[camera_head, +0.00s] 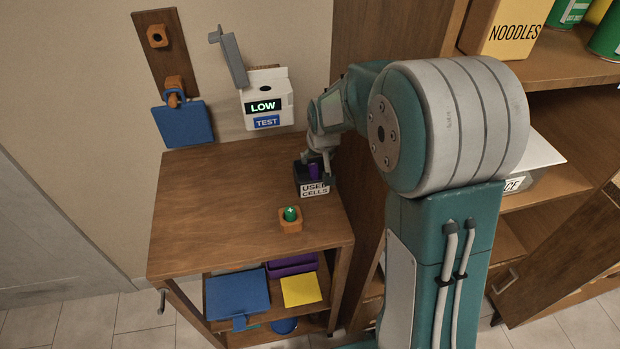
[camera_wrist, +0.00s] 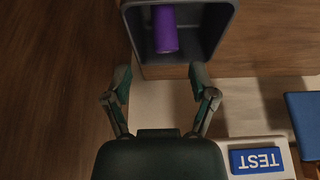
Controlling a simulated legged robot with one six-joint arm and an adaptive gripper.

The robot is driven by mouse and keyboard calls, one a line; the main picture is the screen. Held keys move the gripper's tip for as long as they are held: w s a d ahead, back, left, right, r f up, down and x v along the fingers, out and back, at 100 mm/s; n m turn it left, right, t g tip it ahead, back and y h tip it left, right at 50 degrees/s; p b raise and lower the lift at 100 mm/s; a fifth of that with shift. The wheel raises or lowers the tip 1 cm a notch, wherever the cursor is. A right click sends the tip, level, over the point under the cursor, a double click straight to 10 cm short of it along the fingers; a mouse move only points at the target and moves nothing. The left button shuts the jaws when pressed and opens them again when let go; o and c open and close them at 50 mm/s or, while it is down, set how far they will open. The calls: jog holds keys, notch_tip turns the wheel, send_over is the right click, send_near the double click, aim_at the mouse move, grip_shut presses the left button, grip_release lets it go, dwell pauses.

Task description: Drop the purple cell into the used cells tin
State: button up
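The used cells tin (camera_head: 315,190) is a dark open box with a white "USED CELLS" label, standing at the right side of the cabinet top. The purple cell (camera_head: 313,171) shows at its opening in the head view. In the wrist view the purple cell (camera_wrist: 165,30) lies within the walls of the tin (camera_wrist: 227,20). My gripper (camera_wrist: 160,75) is open, its two fingers wide apart with nothing between them, just beside the tin. In the head view my gripper (camera_head: 322,167) is at the tin and partly covers it.
A green cell (camera_head: 290,213) sits in an orange holder (camera_head: 290,226) in front of the tin. A white tester (camera_head: 267,100) reading "LOW" is on the wall behind. The left of the cabinet top (camera_head: 215,200) is clear. A shelf with a noodles box (camera_head: 508,30) stands right.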

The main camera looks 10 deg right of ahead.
jog(key=shift+d, duration=0.2)
jog(key=v, duration=1.2)
jog(key=s+r, duration=0.1)
jog(key=s, duration=1.1)
jog(key=s+r+t, duration=0.1)
jog(key=s+r, duration=0.1)
jog(key=s, duration=1)
jog(key=shift+s+a+r, duration=0.15)
jog(key=shift+s+r, duration=0.2)
jog(key=shift+s, duration=0.05)
